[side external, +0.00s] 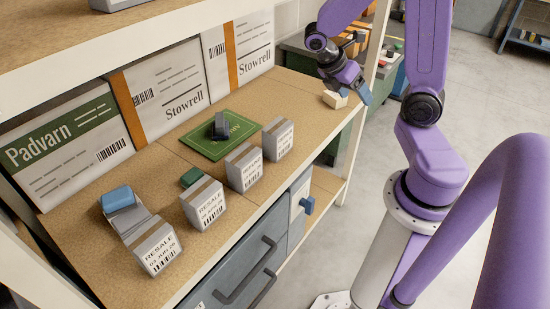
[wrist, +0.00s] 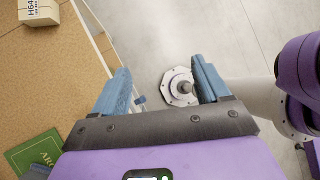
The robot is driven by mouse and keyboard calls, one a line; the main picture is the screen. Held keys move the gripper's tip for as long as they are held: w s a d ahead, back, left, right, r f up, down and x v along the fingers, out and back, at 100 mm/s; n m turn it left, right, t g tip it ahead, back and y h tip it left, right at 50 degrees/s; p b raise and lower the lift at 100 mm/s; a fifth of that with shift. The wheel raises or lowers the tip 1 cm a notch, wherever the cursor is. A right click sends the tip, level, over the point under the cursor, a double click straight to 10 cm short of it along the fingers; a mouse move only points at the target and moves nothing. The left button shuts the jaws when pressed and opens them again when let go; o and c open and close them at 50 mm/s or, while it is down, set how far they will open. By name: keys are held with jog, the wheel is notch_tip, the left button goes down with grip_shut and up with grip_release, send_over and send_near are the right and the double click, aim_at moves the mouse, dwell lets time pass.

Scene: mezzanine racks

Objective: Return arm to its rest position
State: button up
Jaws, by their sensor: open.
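My gripper (side external: 348,88) is open, with blue fingers, near the far right end of the wooden shelf board (side external: 300,95). In the wrist view, nothing sits between its fingers (wrist: 162,82); the grey floor and a pale round base plate (wrist: 181,88) show beyond them. My purple arm reaches over the shelf's front edge from the right. A small cream box (side external: 333,100) lies just below the gripper in the side view. In the wrist view, a cream box (wrist: 40,13) sits at the upper left, outside the fingers.
Several grey "RESALE" boxes (side external: 244,168) line the shelf's front. A green mat (side external: 195,143) bears a dark grey object (side external: 221,126). A blue item (side external: 118,198) lies front left. Large Stowrell (side external: 165,88) and Padvarn (side external: 65,148) cartons stand behind. Drawers (side external: 245,265) are below; open floor lies right.

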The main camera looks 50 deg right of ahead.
jog(key=s+a+r+m+t+y, duration=0.1)
jog(key=s+a+t+y, duration=0.1)
jog(key=a, duration=0.9)
jog(key=s+a+r+m+t+y, duration=0.1)
jog(key=s+a+t+y, duration=0.1)
jog(key=s+a+y, duration=0.2)
jog(key=shift+s+a+r+m+t, duration=0.3)
jog(key=shift+s+a, duration=1.35)
jog(key=shift+a, duration=2.15)
